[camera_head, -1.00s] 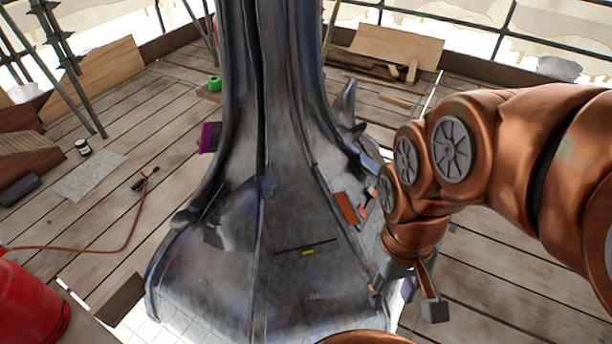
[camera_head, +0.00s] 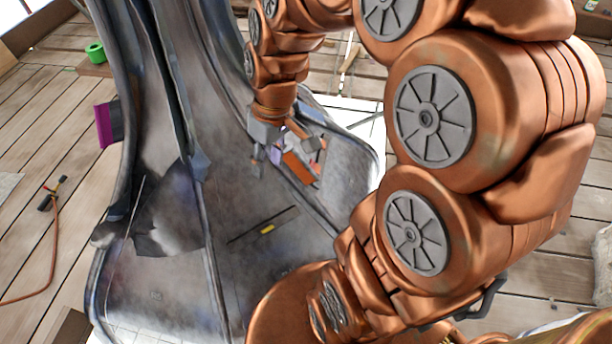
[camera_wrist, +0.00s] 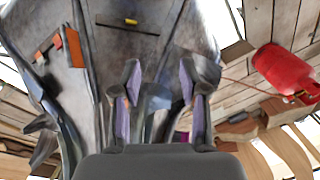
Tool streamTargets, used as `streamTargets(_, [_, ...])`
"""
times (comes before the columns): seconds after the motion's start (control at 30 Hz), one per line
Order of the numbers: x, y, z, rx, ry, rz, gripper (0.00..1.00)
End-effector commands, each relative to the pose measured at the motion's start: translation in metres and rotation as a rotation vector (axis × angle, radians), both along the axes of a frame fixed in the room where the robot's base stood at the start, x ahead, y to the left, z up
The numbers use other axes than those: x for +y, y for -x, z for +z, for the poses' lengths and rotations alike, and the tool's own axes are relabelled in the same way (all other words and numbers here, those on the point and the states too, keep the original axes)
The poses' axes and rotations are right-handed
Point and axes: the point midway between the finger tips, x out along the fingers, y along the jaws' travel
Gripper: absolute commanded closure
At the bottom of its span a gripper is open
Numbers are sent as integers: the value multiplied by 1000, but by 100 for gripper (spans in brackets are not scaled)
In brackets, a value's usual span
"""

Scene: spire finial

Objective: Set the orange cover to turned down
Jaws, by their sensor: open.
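The orange cover (camera_head: 299,167) is a small flat plate on the lower right flank of the grey metal spire (camera_head: 170,190). In the wrist view the orange cover (camera_wrist: 75,47) shows at the upper left, with a smaller orange piece beside it. I cannot tell which way it is turned. My gripper (camera_head: 284,156) is close by the cover in the head view and partly overlaps its surroundings. In the wrist view my gripper (camera_wrist: 164,88) has its two fingers apart with nothing gripped between them, and the cover lies off to their left.
A yellow piece (camera_head: 267,229) sits by a dark slot on the spire's front face. A purple piece (camera_head: 103,125) sticks out on the spire's left side. My arm fills the right of the head view.

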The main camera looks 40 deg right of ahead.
Motion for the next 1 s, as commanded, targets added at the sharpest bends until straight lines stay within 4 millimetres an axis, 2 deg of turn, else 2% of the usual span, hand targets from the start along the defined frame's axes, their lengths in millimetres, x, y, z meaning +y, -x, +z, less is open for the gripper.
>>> streamTargets(0.03, [-10,-17,-33,-21,-15,7,57])
streamTargets(0.17, [-38,-54,-78,-85,-41,35,57])
streamTargets(0.3, [-77,-91,-130,-161,-53,54,57])
streamTargets(0.5, [-145,-129,-211,-258,-41,64,57])
streamTargets(0.6, [-180,-141,-247,-298,-24,63,57])
streamTargets(0.7, [-209,-147,-275,-329,-4,63,57])
streamTargets(0.8, [-229,-150,-294,-346,10,62,57])
streamTargets(0.9, [-241,-152,-302,-359,23,64,57])
streamTargets(1.0, [-245,-153,-306,-362,28,65,57])
